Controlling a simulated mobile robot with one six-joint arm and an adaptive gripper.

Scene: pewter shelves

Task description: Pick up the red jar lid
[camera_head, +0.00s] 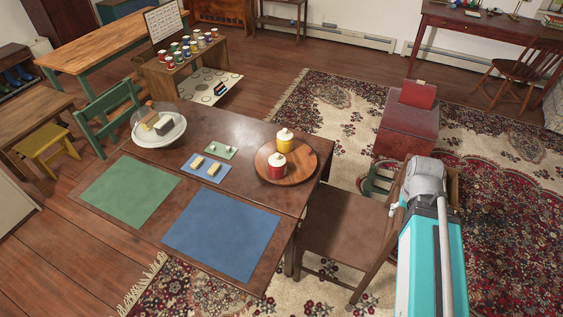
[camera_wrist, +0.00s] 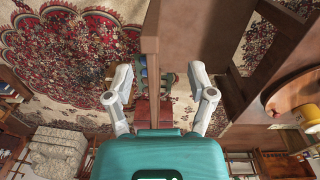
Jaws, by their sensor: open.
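The red jar (camera_head: 277,171) stands upright on a round wooden tray (camera_head: 304,178) at the right end of the dark table. Its pale lid (camera_head: 278,159) sits on top with a small knob. A yellow jar (camera_head: 284,145) with a similar pale lid stands just behind it on the tray. In the wrist view the tray (camera_wrist: 288,93) shows at the right edge, with part of the yellow jar (camera_wrist: 309,113). My gripper (camera_wrist: 160,92) is open and empty, its fingers spread wide, well away from the jars. In the head view my arm hides it.
A brown chair (camera_head: 340,225) stands between my arm and the table (camera_head: 240,135). Green (camera_head: 130,190) and blue (camera_head: 221,233) mats lie on the table. A glass-domed plate (camera_head: 158,130) stands at its far left. A red chest (camera_head: 408,130) stands behind my arm.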

